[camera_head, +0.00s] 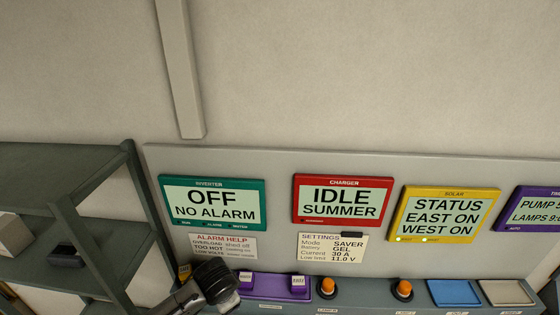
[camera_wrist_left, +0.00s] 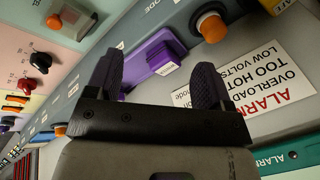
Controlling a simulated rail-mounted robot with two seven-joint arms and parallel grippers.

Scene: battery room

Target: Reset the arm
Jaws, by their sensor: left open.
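My left gripper (camera_wrist_left: 155,70) is open in the left wrist view, with its two dark fingers spread and nothing visibly held. A purple switch (camera_wrist_left: 163,50) on the panel shows beyond and between the fingers; I cannot tell how far away it is. In the head view the dark end of my left arm (camera_head: 213,284) shows at the bottom edge, in front of the panel beside a purple switch (camera_head: 246,278). The finger opening is unclear there. My right gripper is in neither view.
A grey panel (camera_head: 280,248) carries an inverter display (camera_head: 212,200) reading OFF, a charger display (camera_head: 342,197) reading IDLE and a solar display (camera_head: 444,213). Orange knobs (camera_head: 327,287) line the ledge below. A dark shelf rack (camera_head: 60,200) stands at left.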

